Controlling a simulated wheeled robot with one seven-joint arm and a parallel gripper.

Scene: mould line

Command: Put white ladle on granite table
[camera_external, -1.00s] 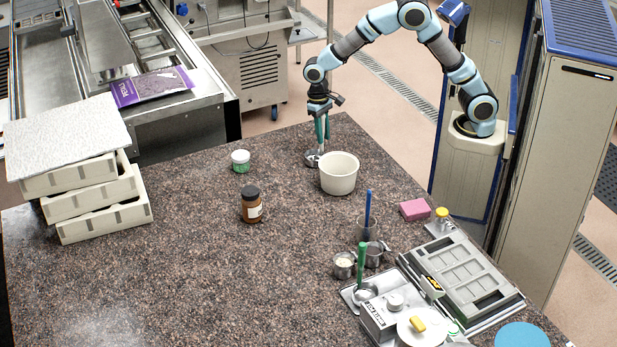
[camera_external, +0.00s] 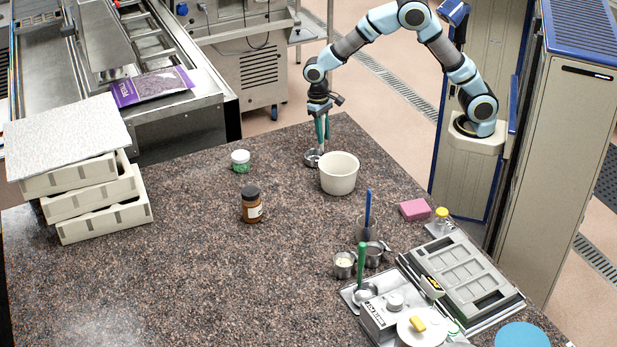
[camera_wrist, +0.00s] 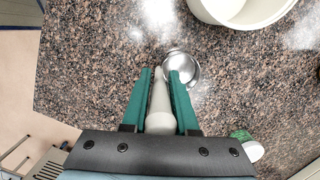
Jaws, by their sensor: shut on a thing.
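The white ladle (camera_wrist: 159,108) has a pale handle and a shiny metal bowl. My gripper (camera_wrist: 166,78) is shut on its handle, with a green finger on each side. In the external view my gripper (camera_external: 322,138) points down near the far edge of the granite table (camera_external: 190,260). The ladle's metal bowl (camera_external: 312,158) shows just below the fingers, at the table top. I cannot tell for sure whether the bowl touches the stone.
A cream bucket (camera_external: 338,175) stands close to the right of the ladle. A green-labelled jar (camera_external: 240,161) and a brown bottle (camera_external: 251,205) stand to the left. Stacked moulds (camera_external: 100,205) are at far left. Cups, trays and a pink sponge (camera_external: 415,209) crowd the right side.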

